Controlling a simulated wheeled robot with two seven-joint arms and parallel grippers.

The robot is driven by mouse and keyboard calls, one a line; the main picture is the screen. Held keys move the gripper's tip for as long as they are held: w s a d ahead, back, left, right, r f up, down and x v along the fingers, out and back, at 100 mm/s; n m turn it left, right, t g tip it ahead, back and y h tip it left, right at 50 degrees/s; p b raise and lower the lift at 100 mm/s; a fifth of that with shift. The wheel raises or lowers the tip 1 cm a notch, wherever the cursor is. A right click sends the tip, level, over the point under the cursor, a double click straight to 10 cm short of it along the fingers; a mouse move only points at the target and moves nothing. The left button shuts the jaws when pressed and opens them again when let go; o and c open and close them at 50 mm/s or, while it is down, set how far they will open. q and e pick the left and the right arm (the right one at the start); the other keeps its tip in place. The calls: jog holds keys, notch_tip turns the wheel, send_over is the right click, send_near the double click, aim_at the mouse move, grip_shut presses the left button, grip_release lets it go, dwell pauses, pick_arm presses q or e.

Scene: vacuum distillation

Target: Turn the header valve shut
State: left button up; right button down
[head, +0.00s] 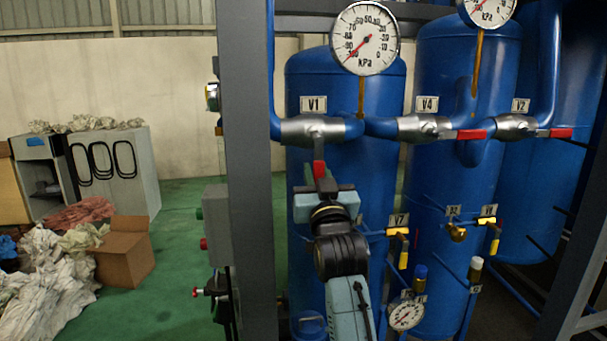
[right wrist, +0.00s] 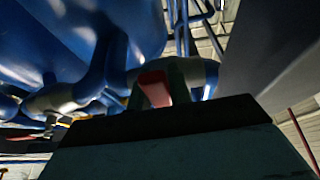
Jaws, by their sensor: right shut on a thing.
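The header valve row runs along the blue pipe in front of the blue tanks. The valve labelled V1 (head: 313,128) has a grey metal body and a red handle (head: 319,169) that points down. My right gripper (head: 322,186) is shut on this red handle, just below the valve body. In the right wrist view the red handle (right wrist: 154,88) sits between the dark fingers. Valves V4 (head: 425,127) and V2 (head: 515,126) have red handles lying level along the pipe. The tip of the V1 handle is hidden by the gripper. My left gripper is out of view.
A dark steel post (head: 247,180) stands just left of my right arm. Pressure gauges (head: 365,38) rise above the pipe. Small yellow-handled valves (head: 398,236) and a lower gauge (head: 405,315) are at the right. A cardboard box (head: 124,252) and cloths lie on the green floor.

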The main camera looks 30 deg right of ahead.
jog(key=shift+r, duration=0.15)
jog(key=c, duration=1.3)
grip_release()
jog(key=b+v, duration=0.2)
jog(key=v, duration=1.1)
jog(key=shift+s+a, duration=0.1)
jog(key=shift+s, duration=0.05)
jog(key=shift+f, duration=0.25)
